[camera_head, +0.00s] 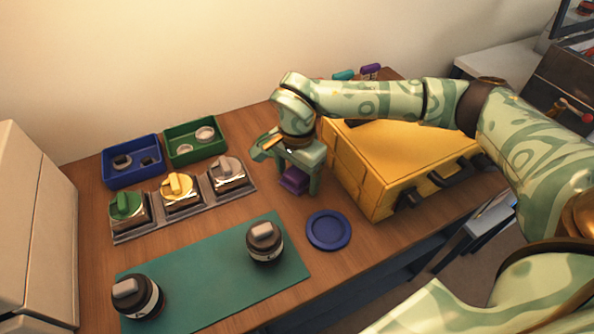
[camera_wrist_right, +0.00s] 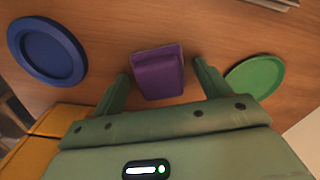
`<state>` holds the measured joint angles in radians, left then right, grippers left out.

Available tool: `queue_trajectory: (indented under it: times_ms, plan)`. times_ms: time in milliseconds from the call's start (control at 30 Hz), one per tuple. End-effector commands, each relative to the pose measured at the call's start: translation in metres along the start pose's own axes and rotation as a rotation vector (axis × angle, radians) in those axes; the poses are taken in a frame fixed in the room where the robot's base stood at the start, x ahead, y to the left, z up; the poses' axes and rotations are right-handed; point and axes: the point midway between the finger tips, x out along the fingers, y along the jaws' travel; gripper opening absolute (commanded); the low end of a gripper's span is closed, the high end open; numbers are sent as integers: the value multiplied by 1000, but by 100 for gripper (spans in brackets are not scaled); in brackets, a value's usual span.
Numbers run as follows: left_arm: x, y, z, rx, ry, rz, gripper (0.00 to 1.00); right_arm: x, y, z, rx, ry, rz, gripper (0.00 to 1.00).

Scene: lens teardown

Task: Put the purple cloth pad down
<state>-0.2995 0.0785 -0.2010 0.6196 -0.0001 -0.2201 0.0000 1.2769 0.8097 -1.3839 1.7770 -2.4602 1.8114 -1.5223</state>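The purple cloth pad (camera_head: 294,181) is below my right gripper (camera_head: 297,181), on the wooden table between the metal tray and the yellow case. In the right wrist view the pad (camera_wrist_right: 158,73) sits between the two fingers of the right gripper (camera_wrist_right: 163,82), with a gap on each side. The gripper is open and does not visibly touch the pad. The pad appears to rest on the table. My left gripper is not in view.
A blue round dish (camera_head: 328,230) lies in front; a green one (camera_wrist_right: 255,77) shows in the wrist view. The yellow case (camera_head: 400,160) stands close right. Left are a three-part tray (camera_head: 152,232), blue bin (camera_head: 131,181), green bin (camera_head: 195,157), and a teal mat (camera_head: 210,285) with two lenses.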

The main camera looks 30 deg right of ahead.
Motion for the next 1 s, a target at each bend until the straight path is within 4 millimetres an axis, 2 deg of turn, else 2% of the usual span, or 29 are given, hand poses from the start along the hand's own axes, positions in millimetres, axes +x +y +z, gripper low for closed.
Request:
queue_trajectory:
  times_ms: [233, 333, 467, 700, 833, 1000]
  plan:
    - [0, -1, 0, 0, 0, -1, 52, -1, 0, 0, 0, 0, 0, 76]
    - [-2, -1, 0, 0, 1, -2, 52, -8, 0, 0, 0, 1, -2, 76]
    - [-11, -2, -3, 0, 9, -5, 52, -33, -1, 0, 1, 2, -6, 76]
    - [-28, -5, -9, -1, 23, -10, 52, -91, -1, 0, 0, 2, -6, 76]
    - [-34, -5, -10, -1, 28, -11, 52, -112, 0, 0, 0, 1, -4, 76]
    - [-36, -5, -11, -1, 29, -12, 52, -123, 0, 0, 1, 0, -1, 76]
